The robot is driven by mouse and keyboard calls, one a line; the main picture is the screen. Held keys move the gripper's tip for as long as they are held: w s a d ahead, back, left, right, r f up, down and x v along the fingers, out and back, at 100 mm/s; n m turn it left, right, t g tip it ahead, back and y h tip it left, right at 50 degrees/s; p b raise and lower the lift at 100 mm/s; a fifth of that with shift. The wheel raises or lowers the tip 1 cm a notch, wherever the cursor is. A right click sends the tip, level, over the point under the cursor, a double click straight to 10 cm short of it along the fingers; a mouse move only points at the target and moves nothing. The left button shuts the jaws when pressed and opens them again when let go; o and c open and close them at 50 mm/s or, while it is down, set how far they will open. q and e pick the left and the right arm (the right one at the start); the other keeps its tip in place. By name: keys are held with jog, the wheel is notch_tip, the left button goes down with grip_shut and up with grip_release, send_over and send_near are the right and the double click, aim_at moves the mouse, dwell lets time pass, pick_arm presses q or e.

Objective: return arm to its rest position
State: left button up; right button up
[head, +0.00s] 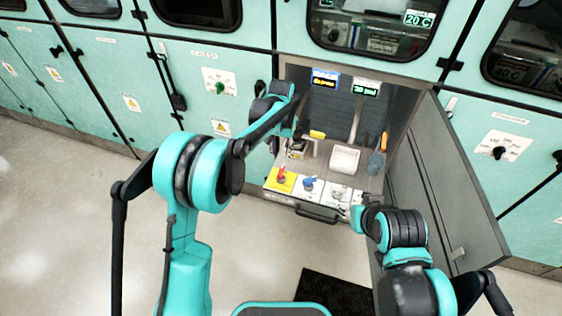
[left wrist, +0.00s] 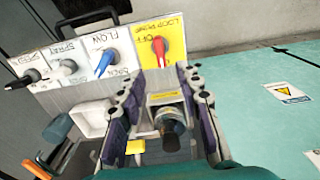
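My left arm reaches from the left into the open bay in the head view. Its gripper (head: 288,136) is at the bay's left side and partly hidden by the arm. In the left wrist view the two fingers (left wrist: 168,82) stand apart. A black knob on a grey fitting (left wrist: 172,127) shows between them; I cannot tell whether they touch it. My right arm (head: 400,228) is bent at the lower right, in front of the bay. Its gripper cannot be made out.
A control panel with a red knob on a yellow plate (head: 281,178) and a blue knob (head: 309,183) lines the bay's front. A white tray (head: 345,158) stands inside. The open grey door (head: 440,175) stands at right. Floor at the left is clear.

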pick_arm(q)
jog(key=shift+r, duration=1.15)
jog(key=s+a+r+n+t, duration=0.2)
jog(key=s+a+r+t, duration=0.1)
jog(key=s+a+r, duration=0.8)
jog(key=s+a+f+t, duration=0.1)
jog(key=s+a+t, duration=0.1)
jog(key=s, duration=0.6)
jog(key=s+a+f+n+t, duration=0.1)
jog(key=s+a, duration=0.3)
jog(key=s, duration=0.4)
jog(key=shift+s+t, duration=0.4)
jog(key=shift+t, duration=0.2)
